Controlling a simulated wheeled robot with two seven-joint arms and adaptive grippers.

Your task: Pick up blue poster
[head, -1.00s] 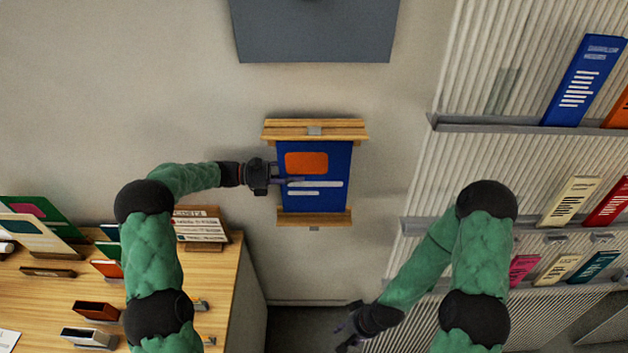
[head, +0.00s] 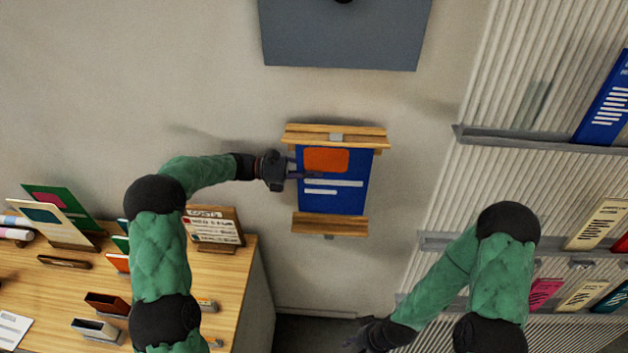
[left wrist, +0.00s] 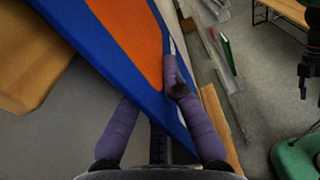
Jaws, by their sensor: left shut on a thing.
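The blue poster (head: 334,200) has an orange block and white lines. It hangs between an upper wooden bar and a lower wooden bar in the head view. My left gripper (head: 300,174) is at the poster's left edge and shut on it. In the left wrist view the poster (left wrist: 88,45) runs between the purple fingers of my left gripper (left wrist: 150,110), one finger lying over its face. My right gripper (head: 362,338) is low in the head view, away from the poster, its fingers partly cut off by the frame's edge.
The upper wooden bar (head: 335,137) and lower wooden bar (head: 330,224) hold the poster at the wall. A wooden desk (head: 235,290) with cards and small boxes stands at lower left. Ribbed shelves (head: 545,145) with booklets are at right. A grey panel (head: 343,40) is above.

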